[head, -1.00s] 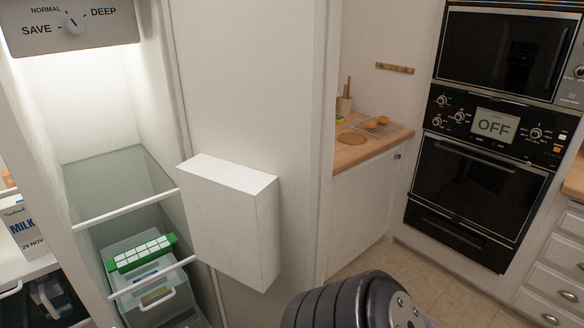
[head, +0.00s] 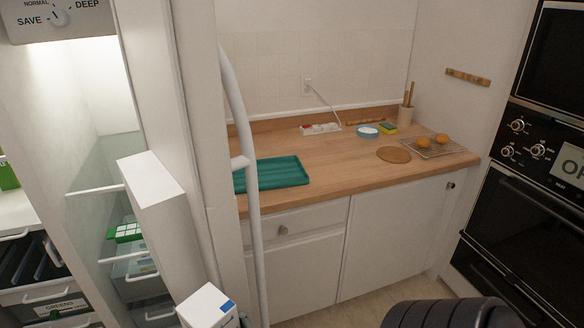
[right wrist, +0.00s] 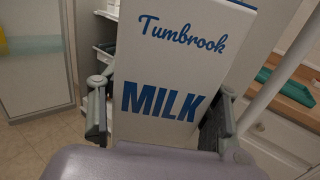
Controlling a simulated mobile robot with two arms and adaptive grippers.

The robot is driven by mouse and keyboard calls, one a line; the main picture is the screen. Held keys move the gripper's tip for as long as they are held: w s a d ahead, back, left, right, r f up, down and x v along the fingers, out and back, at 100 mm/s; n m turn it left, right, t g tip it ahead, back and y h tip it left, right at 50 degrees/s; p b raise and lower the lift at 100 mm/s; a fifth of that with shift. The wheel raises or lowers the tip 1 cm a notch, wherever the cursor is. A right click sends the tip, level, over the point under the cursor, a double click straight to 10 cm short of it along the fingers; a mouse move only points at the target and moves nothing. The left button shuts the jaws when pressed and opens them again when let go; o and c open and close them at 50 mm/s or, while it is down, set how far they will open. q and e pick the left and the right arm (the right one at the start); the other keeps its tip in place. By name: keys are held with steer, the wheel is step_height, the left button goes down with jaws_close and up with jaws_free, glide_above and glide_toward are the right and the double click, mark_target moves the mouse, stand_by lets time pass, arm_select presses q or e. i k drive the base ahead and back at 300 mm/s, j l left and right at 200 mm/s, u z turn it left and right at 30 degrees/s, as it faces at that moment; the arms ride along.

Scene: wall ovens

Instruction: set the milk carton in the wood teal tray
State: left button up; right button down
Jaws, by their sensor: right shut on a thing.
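The milk carton is white with blue "Tumbrook" and "MILK" lettering and fills the middle of the right wrist view (right wrist: 165,75). My right gripper (right wrist: 160,118) is shut on it, one finger on each side. In the head view, the white top of the carton (head: 205,304) shows at the bottom edge, left of the middle; its lower part is out of frame. The teal tray (head: 278,174) lies on the wooden counter, looks empty, and is partly hidden by a white vertical handle. It also shows in the right wrist view (right wrist: 298,90). My left gripper is out of view.
The white handle (head: 248,120) and the open fridge (head: 100,110) stand left of the counter (head: 340,165). A power strip (head: 320,129), blue dish (head: 368,131), round board (head: 394,154) and cooling rack (head: 445,147) lie farther right. Bare counter lies right of the tray.

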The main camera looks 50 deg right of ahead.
mark_target(268, 174)
steer(key=i+l, duration=0.1)
steer(key=l, duration=0.75)
steer(key=i+l, duration=0.15)
steer(key=l, duration=0.3)
steer(key=i+l, duration=0.1)
steer(key=l, duration=0.35)
